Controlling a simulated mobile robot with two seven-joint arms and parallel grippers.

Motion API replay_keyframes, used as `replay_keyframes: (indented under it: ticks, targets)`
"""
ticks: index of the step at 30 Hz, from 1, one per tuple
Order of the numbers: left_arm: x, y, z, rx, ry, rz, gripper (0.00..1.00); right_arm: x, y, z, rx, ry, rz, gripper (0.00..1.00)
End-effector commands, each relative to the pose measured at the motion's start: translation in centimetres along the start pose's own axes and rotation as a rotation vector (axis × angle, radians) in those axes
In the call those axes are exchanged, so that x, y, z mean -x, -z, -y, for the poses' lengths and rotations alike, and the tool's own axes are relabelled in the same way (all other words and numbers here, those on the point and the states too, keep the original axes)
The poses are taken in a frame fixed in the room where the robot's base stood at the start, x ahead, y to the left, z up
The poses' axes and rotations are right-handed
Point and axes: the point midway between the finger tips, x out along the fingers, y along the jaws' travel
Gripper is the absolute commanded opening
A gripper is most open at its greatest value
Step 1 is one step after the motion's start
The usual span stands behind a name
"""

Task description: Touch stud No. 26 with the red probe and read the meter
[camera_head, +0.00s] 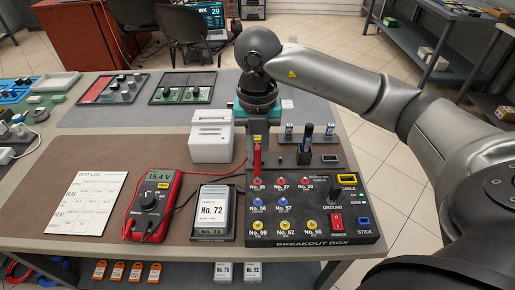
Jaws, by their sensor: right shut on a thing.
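My right gripper (258,138) points down over the back left of the black breakout box (310,236) and is shut on the red probe (257,160). The probe is upright, its lower end just above or at the red stud (257,181) in the back row's left place, whose label seems to read No. 26. I cannot tell whether the tip touches it. The red meter (154,204) lies left of the box; its display appears to read 15.4 V. My left gripper is not in view.
A test log sheet (87,203) lies at left. A white box-shaped device (211,135) stands behind. The box also bears blue and yellow studs, a knob (335,193) and a red switch (337,222).

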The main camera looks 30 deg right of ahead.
Motion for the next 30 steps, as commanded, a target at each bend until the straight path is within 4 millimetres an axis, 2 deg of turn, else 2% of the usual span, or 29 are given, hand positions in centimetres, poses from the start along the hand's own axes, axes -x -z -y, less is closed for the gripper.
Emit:
replay_keyframes:
  ticks: [5,12,30]
  targets:
    - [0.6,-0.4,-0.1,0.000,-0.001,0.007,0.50,0.5,0.1,0.0,0.001,0.003,-0.004,0.00]
    - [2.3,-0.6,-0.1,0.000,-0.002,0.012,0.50,2.6,0.0,0.0,0.000,0.001,-0.001,0.00]
    - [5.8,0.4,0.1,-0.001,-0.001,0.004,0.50,7.1,0.0,0.0,0.000,0.000,-0.001,0.00]
